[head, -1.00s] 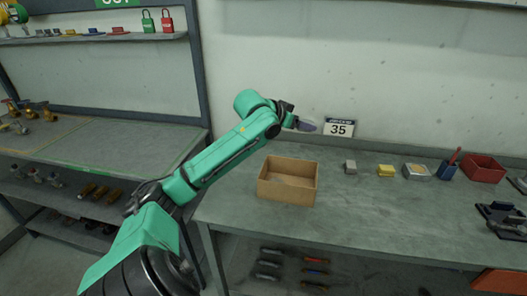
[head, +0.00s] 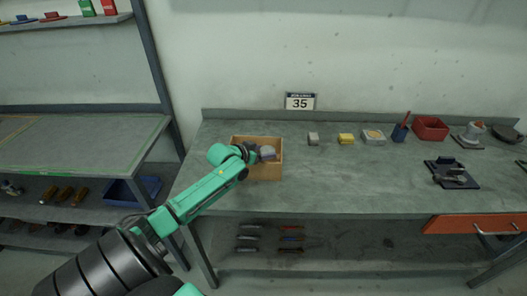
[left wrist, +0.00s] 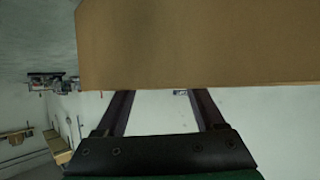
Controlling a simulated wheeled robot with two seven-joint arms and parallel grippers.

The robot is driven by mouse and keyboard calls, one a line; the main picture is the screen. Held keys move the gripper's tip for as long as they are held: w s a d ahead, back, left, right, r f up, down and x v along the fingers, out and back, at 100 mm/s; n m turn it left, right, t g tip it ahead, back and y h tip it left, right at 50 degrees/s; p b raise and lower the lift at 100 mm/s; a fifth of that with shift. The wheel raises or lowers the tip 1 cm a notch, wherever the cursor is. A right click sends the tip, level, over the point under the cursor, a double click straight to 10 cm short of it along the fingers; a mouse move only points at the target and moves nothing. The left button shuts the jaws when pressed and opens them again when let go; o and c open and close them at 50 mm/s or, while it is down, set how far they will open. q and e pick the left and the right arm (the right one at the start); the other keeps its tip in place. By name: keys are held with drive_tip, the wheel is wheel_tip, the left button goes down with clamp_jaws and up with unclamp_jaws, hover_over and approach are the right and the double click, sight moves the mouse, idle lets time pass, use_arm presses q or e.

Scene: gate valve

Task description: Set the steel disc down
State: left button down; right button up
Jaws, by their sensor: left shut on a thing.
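The steel disc (head: 267,153) shows as a small grey, rounded shape at the tip of my left gripper (head: 258,153) in the head view. The gripper is shut on it, over or inside the open brown box (head: 265,173) on the grey workbench. I cannot tell if the disc touches the box floor. In the left wrist view the brown box wall (left wrist: 200,45) fills the top and hides the fingertips and the disc; only the rear of the two fingers shows. My right gripper is not in view.
To the right on the bench (head: 330,185) stand a grey block (head: 313,138), a yellow block (head: 346,139), a pale square piece (head: 373,137), a blue pen cup (head: 400,132) and a red bin (head: 431,128). The bench front is clear between box and dark fixture (head: 452,174).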

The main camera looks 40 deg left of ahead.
use_arm(q)
drive_tip(key=shift+f, duration=0.1)
drive_tip(key=shift+f, duration=0.25)
drive_tip(key=shift+f, duration=0.15)
drive_tip(key=shift+c, duration=0.8)
unclamp_jaws()
drive_tip(key=shift+f, duration=0.1)
drive_tip(key=shift+o, duration=0.8)
drive_tip(key=shift+s, duration=0.1)
drive_tip(key=shift+r, duration=0.5)
drive_tip(key=v, duration=1.2)
